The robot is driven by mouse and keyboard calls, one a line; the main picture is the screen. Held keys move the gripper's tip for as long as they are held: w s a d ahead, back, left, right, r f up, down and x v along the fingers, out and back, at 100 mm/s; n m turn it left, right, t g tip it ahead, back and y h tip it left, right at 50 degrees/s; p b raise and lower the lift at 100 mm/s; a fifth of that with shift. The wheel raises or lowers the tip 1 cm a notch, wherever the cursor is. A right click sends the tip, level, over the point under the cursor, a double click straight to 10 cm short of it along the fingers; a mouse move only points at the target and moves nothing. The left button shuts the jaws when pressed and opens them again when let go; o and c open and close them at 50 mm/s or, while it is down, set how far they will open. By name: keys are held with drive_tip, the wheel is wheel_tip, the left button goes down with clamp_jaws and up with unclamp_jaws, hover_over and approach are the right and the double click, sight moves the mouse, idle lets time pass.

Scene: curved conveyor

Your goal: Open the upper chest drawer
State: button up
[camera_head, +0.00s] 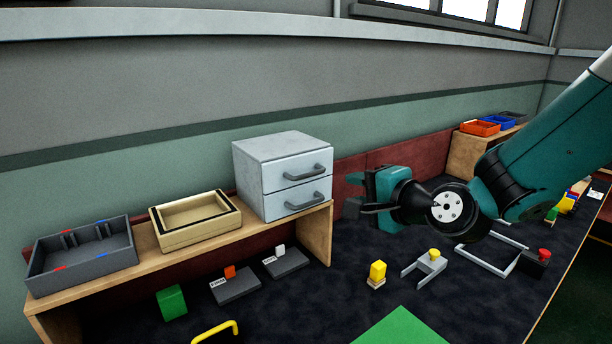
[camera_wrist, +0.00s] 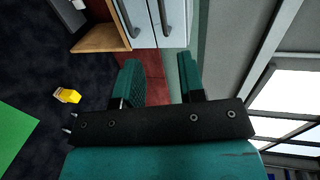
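The white chest (camera_head: 282,170) has two drawers and stands on a wooden shelf. The upper drawer (camera_head: 285,172) and the lower drawer (camera_head: 285,203) both look closed, each with a grey bar handle. My gripper (camera_head: 353,193) is to the right of the chest, apart from the handles. In the wrist view, my gripper (camera_wrist: 159,64) has its two teal fingers spread with nothing between them. The chest (camera_wrist: 149,27) shows sideways beyond the fingertips at the top of that view, partly cut off.
A beige box (camera_head: 195,239) and a grey tray (camera_head: 82,285) share the wooden shelf (camera_head: 317,237) to the left. The dark table holds a green block (camera_head: 171,302), a yellow block (camera_head: 377,271) and a green mat (camera_head: 405,329). A dark red panel (camera_head: 348,182) runs behind my gripper.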

sight(306, 177)
drive_tip(key=p+x, duration=0.2)
drive_tip(key=x, duration=0.6)
drive_tip(key=p+x, duration=0.3)
drive_tip(key=x, duration=0.6)
drive_tip(key=shift+w+d+r, duration=0.1)
drive_tip(key=shift+w+r, duration=0.1)
drive_tip(key=shift+w, duration=0.1)
drive_tip(key=shift+c, duration=0.5)
clamp_jaws()
